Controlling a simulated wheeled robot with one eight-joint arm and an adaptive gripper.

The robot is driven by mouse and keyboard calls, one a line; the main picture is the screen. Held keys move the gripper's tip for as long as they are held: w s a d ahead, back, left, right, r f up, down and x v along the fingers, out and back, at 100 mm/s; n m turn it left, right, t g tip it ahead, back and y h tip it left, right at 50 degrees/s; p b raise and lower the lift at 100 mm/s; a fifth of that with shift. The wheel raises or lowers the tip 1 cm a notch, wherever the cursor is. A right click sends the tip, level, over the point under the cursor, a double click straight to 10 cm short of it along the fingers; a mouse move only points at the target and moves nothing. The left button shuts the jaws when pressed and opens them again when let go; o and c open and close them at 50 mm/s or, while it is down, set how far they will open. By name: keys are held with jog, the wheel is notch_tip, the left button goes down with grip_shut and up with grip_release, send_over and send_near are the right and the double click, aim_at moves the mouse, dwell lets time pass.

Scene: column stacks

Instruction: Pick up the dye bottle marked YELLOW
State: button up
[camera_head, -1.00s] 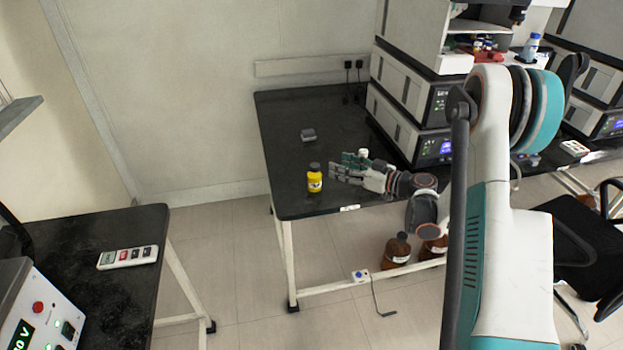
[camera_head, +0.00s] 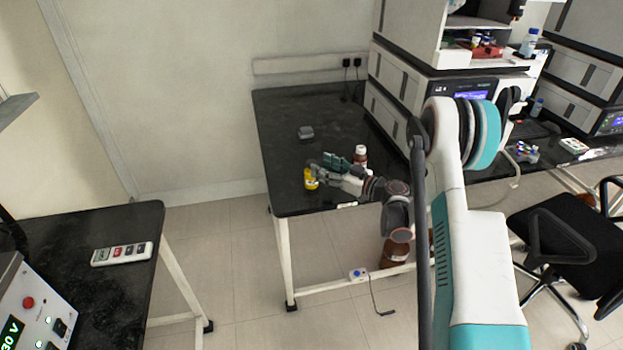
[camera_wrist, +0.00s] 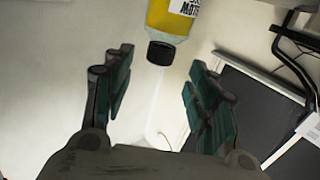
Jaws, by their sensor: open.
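The yellow bottle (camera_head: 311,184) with a dark cap stands near the front of the black-topped table in the head view. My gripper (camera_head: 318,169) is at the bottle from its right and hides part of its top. In the wrist view the bottle (camera_wrist: 166,20) appears upside down at the top edge, its black cap pointing down. Its white label is inverted and cut off, with letters that fit YELLOW. In that view the gripper (camera_wrist: 160,62) is open, a finger on each side of the cap with gaps between. Contact with the bottle does not show.
A brown bottle with a white cap (camera_head: 361,155) stands just behind my gripper. A small grey object (camera_head: 305,132) lies farther back on the black table (camera_head: 285,110). Stacked instruments (camera_head: 405,85) bound the right side.

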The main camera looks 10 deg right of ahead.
aim_at(312, 162)
jog(key=shift+f+b+x, duration=0.15)
jog(key=shift+b+x, duration=0.5)
jog(key=shift+x, duration=0.7)
jog(key=shift+f+b+x, duration=0.15)
jog(key=shift+b+x, duration=0.45)
jog(key=shift+x, duration=0.8)
jog(key=shift+d, duration=0.1)
grip_shut()
